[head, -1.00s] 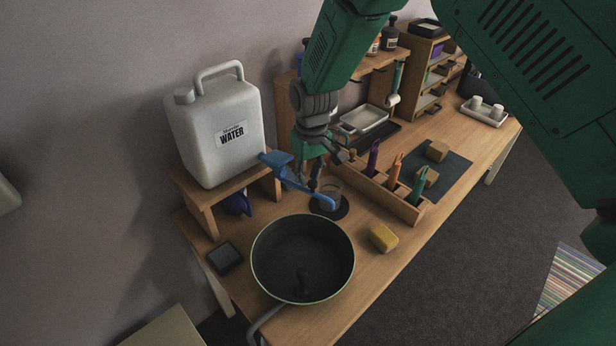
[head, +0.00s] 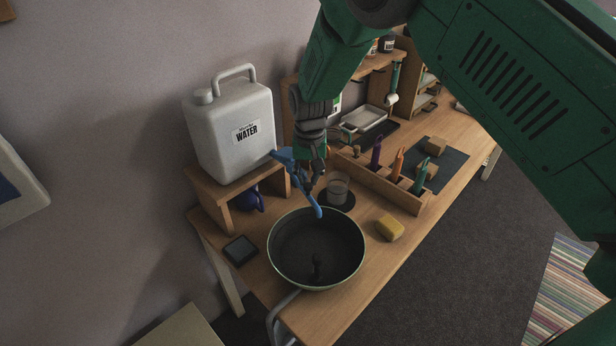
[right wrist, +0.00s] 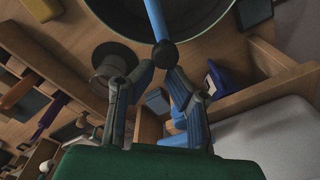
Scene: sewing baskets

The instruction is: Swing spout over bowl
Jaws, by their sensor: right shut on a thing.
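The blue spout (head: 316,207) comes from the tap at the foot of the white water jug (head: 230,130). Its free end shows over the far rim of the dark round bowl (head: 312,250). In the right wrist view the spout (right wrist: 156,22) reaches across the bowl's edge (right wrist: 190,40). My right gripper (head: 312,190) is shut on the spout, beside the jug; its two fingers (right wrist: 160,75) flank the blue part in the wrist view. The exact contact is partly hidden. My left gripper is not in view.
A glass (head: 338,188) stands on a dark round mat just right of my right gripper. A yellow sponge (head: 390,228) lies right of the bowl. A wooden rack (head: 405,198) with upright tools stands behind. A dark square pad (head: 240,251) lies left of the bowl.

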